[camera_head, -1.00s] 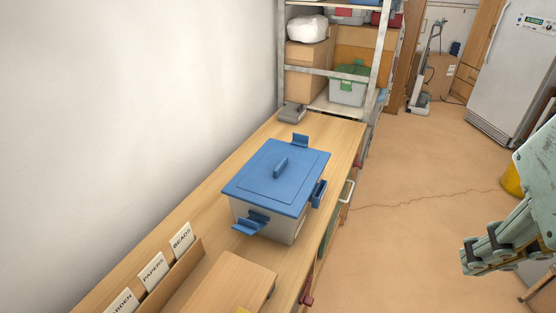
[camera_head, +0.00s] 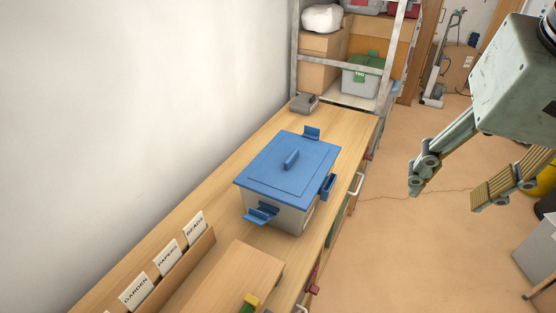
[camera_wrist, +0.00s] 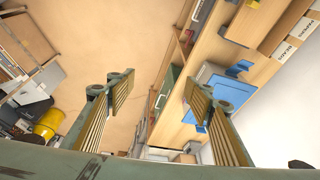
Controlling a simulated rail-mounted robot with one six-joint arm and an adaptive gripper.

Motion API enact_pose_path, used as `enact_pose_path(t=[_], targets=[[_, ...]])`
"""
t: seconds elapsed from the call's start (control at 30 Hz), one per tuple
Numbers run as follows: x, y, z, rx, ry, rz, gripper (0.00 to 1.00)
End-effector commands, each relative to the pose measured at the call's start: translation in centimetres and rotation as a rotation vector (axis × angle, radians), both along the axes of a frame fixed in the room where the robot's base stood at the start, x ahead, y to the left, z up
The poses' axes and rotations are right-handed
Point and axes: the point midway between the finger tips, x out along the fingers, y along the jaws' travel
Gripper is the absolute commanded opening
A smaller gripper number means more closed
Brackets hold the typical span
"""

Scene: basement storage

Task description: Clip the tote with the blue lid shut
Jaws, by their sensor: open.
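The tote (camera_head: 287,217) has a grey-white body and stands on the wooden bench. Its blue lid (camera_head: 275,175) lies on top, with a raised handle in the middle. Blue clips stick out, unfastened, at the near side (camera_head: 262,214), the right side (camera_head: 328,186) and the far side (camera_head: 312,133). Any clip on the wall side is hidden. My gripper (camera_head: 443,190) is open and empty, to the right of the tote, over the floor. In the wrist view the blue lid (camera_wrist: 213,75) shows partly behind the right finger of my gripper (camera_wrist: 157,95).
A wooden box (camera_head: 232,280) stands on the bench in front of the tote, beside a rack of labelled cards (camera_head: 168,258). A small grey object (camera_head: 304,104) lies at the far end. A shelf (camera_head: 345,98) stands beyond.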

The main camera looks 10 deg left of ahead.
Motion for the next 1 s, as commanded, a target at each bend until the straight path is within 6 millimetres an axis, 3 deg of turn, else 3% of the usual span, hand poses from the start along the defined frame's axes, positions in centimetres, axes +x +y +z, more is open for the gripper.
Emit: enact_pose_path(t=[0.4,1.0], targets=[[7.2,3.2,1.4,0.039,0.018,-0.076,0.48],[16.8,9.5,0.9,0.091,0.046,-0.189,0.48]])
